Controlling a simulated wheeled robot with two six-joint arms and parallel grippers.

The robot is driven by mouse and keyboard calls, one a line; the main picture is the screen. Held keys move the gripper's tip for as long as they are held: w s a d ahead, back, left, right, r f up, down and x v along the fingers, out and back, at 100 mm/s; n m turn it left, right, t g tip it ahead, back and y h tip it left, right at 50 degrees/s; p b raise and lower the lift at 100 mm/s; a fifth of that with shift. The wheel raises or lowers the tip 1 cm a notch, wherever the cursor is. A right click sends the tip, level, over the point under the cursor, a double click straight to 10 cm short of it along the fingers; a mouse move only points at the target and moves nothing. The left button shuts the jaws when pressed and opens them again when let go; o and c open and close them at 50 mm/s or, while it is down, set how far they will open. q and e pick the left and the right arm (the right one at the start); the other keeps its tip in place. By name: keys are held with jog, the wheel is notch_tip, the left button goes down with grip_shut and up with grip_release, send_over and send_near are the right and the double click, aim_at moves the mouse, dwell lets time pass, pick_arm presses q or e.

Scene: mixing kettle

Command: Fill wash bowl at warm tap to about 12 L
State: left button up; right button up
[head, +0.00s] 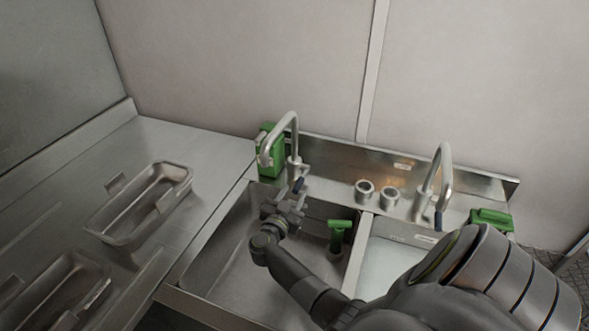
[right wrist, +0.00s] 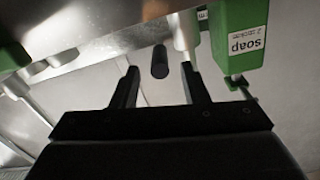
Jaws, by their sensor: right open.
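My right gripper (head: 290,200) is over the left sink basin (head: 228,240), just in front of the left tap (head: 294,140). In the right wrist view my gripper (right wrist: 162,85) is open. The dark end of the tap lever (right wrist: 160,62) shows between its fingertips, apart from both; the lever (head: 299,185) also shows in the head view. A second tap (head: 445,180) stands at the right basin (head: 385,270). I cannot tell which tap is the warm one. No stream shows from either spout. My left gripper is not in view.
A green-handled piece (head: 340,228) stands in the left basin. A green soap dispenser (right wrist: 238,40) is beside the left tap. Two metal cups (head: 378,192) sit between the taps, and a green box (head: 491,220) is at right. Metal trays (head: 140,205) lie on the left counter.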

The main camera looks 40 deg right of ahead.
aim_at(301, 181)
jog(key=b+x, duration=0.1)
jog(key=x, duration=0.2)
jog(key=shift+w+d+f+b, duration=0.1)
jog(key=shift+d+f+b, duration=0.05)
jog(key=shift+b, duration=0.15)
jog(key=shift+w+d, duration=0.1)
jog(key=shift+d, duration=0.1)
jog(key=shift+r, duration=0.2)
jog(key=shift+w+d+p, duration=0.1)
jog(key=shift+d+p, duration=0.1)
jog(key=shift+p, duration=0.15)
jog(key=shift+w+d+f, duration=0.1)
jog(key=shift+d, duration=0.1)
grip_shut()
